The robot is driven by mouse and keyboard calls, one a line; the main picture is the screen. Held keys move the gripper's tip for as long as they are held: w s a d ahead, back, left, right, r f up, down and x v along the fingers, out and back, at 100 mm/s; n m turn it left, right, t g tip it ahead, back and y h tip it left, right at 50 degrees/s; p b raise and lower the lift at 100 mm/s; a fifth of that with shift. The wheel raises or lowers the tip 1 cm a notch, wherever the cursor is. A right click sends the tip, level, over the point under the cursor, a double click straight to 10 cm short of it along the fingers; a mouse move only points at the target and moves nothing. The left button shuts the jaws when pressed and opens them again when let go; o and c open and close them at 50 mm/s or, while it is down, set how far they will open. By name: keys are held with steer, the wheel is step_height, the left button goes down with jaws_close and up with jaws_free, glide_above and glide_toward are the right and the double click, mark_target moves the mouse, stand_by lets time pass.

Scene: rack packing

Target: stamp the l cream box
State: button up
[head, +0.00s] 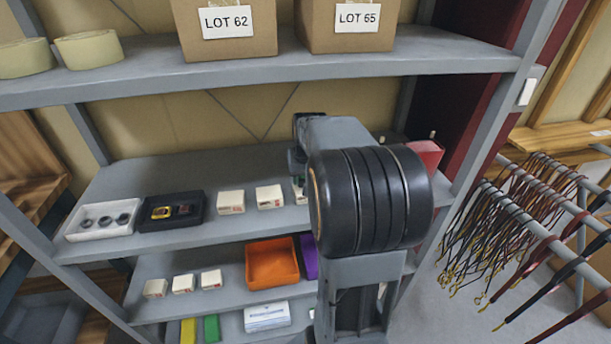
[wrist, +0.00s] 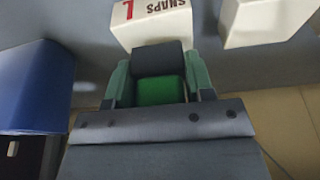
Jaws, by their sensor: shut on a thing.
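A cream box (wrist: 152,20) marked "SNAPS" and a red "L" shows at the top of the wrist view, just beyond the gripper. My gripper (wrist: 158,72) is shut on a block with a dark part and a green part, which looks like the stamp (wrist: 158,91). I cannot tell whether the stamp touches the box. In the head view, cream boxes (head: 230,201) stand in a row on the middle shelf. The rightmost one (head: 298,192) is partly hidden by my arm, which also hides the gripper's fingers; the letters are too small to read there.
Another cream box (wrist: 262,20) stands close to the right in the wrist view, and a blue block (wrist: 34,85) is at left. White and black trays (head: 172,211) sit left on the middle shelf (head: 160,170). An orange bin (head: 272,264) is below; a red object (head: 426,152) is right.

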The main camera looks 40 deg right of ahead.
steer(key=shift+f+b, duration=0.35)
steer(key=shift+f, duration=0.2)
stand_by(1.3)
steer(key=shift+r+p, duration=2.8)
steer(key=shift+r, duration=0.8)
steer(key=shift+s+f, duration=0.1)
